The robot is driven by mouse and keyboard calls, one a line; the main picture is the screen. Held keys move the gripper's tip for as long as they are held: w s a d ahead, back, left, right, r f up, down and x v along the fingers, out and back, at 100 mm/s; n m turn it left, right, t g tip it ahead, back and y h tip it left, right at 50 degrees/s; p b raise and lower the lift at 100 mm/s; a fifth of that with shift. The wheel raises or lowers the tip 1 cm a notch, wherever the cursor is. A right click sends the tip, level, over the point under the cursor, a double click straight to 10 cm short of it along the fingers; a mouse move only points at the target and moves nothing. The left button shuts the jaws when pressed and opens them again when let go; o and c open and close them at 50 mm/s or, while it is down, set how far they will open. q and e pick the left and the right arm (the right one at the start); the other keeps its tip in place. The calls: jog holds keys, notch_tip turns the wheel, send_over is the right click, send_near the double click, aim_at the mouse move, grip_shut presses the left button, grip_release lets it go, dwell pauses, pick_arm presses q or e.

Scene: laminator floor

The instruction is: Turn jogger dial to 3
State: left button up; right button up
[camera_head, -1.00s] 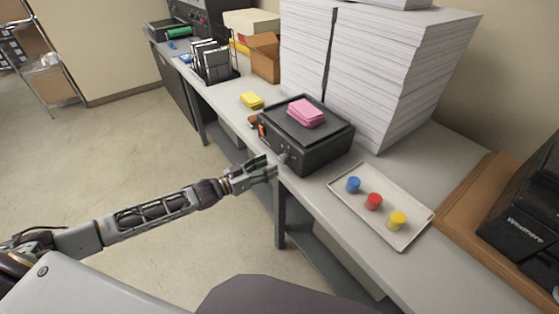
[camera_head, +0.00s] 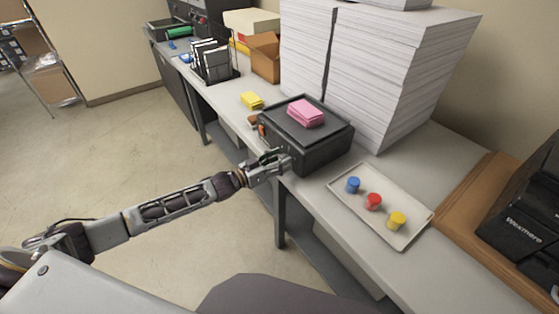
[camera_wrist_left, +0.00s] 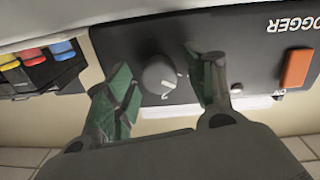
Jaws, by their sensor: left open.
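The jogger (camera_head: 322,146) is a dark box on the bench with a pink pad of sheets (camera_head: 306,112) on top. In the left wrist view its front panel (camera_wrist_left: 258,50) shows upside-down lettering, an orange switch (camera_wrist_left: 296,68) and a round grey dial (camera_wrist_left: 160,74) with a pale pointer mark. My left gripper (camera_head: 284,160) is at the jogger's front face. In the left wrist view the open left gripper (camera_wrist_left: 160,90) has one green-padded finger on each side of the dial, with gaps visible. The dial's numbers cannot be read. My right gripper is out of view.
A tray (camera_head: 345,204) with blue, red and yellow pieces sits right of the jogger. Tall paper stacks (camera_head: 390,80) stand behind it. A yellow pad (camera_head: 252,100) lies to its left. Open floor (camera_head: 150,140) lies in front of the bench.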

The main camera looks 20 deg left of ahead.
pick_arm(q)
jog(key=shift+c, duration=0.5)
jog(key=c, duration=0.9)
jog(key=shift+c, duration=0.2)
